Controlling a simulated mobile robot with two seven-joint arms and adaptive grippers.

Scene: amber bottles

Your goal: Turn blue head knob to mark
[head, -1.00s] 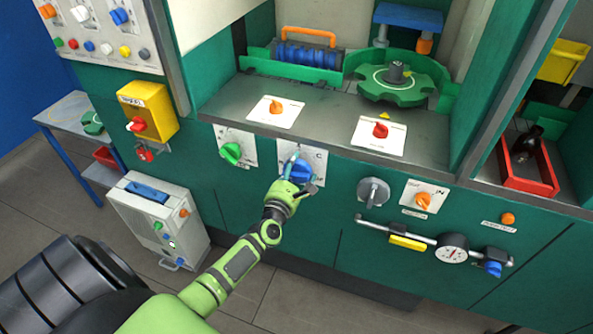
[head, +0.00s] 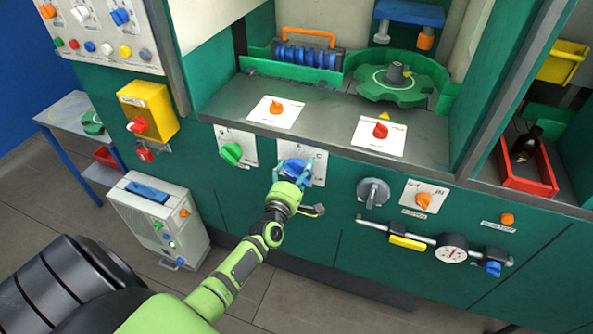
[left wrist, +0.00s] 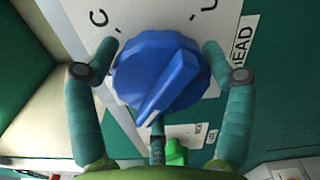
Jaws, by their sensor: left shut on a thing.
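The blue head knob (head: 294,169) sits on a white plate on the green cabinet front, partly hidden by my gripper in the head view. In the left wrist view the blue knob (left wrist: 160,75) is round with a raised ridge slanting to the lower left. My left gripper (head: 294,166) has a teal finger on each side of the knob and is shut on it. Its fingers also flank the knob in the left wrist view (left wrist: 160,50). The plate (left wrist: 165,15) shows a "C", a partly hidden letter and small tick marks. A label reading "HEAD" (left wrist: 242,42) is beside it.
A green knob (head: 231,153) is left of the blue one. A grey round knob (head: 373,192) and an orange knob (head: 423,200) are to the right. A pipe with a gauge (head: 452,248) runs below them. A white case (head: 150,225) stands on the floor at left.

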